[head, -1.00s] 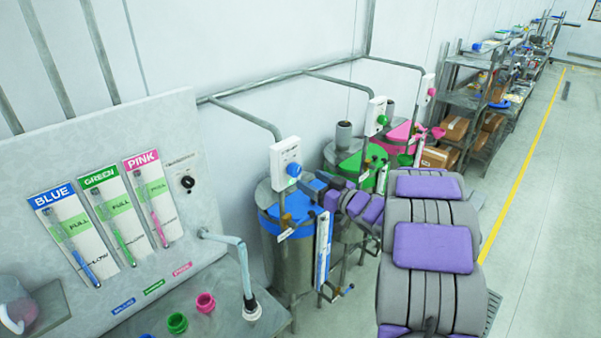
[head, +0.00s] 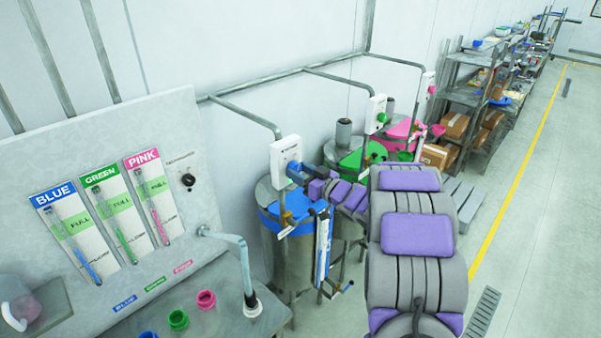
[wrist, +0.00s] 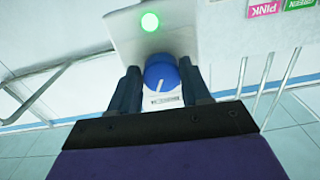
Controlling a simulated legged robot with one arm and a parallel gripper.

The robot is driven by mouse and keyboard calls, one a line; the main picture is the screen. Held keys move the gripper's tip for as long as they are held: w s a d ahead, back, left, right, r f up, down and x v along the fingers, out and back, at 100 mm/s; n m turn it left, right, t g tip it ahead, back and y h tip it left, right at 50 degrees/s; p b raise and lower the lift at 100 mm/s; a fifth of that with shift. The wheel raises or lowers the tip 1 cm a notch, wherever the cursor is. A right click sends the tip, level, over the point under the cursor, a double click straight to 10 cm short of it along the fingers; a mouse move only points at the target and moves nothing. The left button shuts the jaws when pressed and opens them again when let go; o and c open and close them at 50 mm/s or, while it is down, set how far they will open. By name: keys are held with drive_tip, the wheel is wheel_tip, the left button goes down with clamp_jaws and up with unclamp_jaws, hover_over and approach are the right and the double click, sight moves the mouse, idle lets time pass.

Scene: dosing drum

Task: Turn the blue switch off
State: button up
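The blue switch is a round blue knob (wrist: 161,72) on a white switch box (wrist: 165,35), seen in the wrist view. A green light (wrist: 150,21) glows on the box. My gripper (wrist: 160,82) is open, with one finger on each side of the knob. Small gaps show between the knob and both fingers. In the head view, the same white box (head: 285,150) is on a pipe above the blue-lidded drum (head: 290,245).
A green-lidded drum (head: 352,160) and a pink-lidded drum (head: 404,130) stand behind, each with its own switch box. A panel with blue, green and pink gauges (head: 110,225) is at left. Shelves (head: 470,95) line the wall. The floor at right is clear.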

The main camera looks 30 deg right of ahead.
drive_tip(key=c, duration=0.6)
drive_tip(key=shift+o, duration=0.2)
drive_tip(key=shift+n+b, duration=0.3)
drive_tip(key=shift+b, duration=0.15)
drive_tip(key=n+b, duration=0.4)
drive_tip(key=b, duration=0.1)
drive_tip(key=shift+f+n, duration=0.15)
drive_tip(key=shift+n, duration=0.15)
drive_tip(key=n+b, duration=0.4)
drive_tip(key=shift+d, duration=0.1)
drive_tip(key=shift+n+b, duration=1.3)
drive_tip(key=shift+r, duration=0.2)
drive_tip(key=o, duration=1.1)
drive_tip(key=shift+c, duration=0.2)
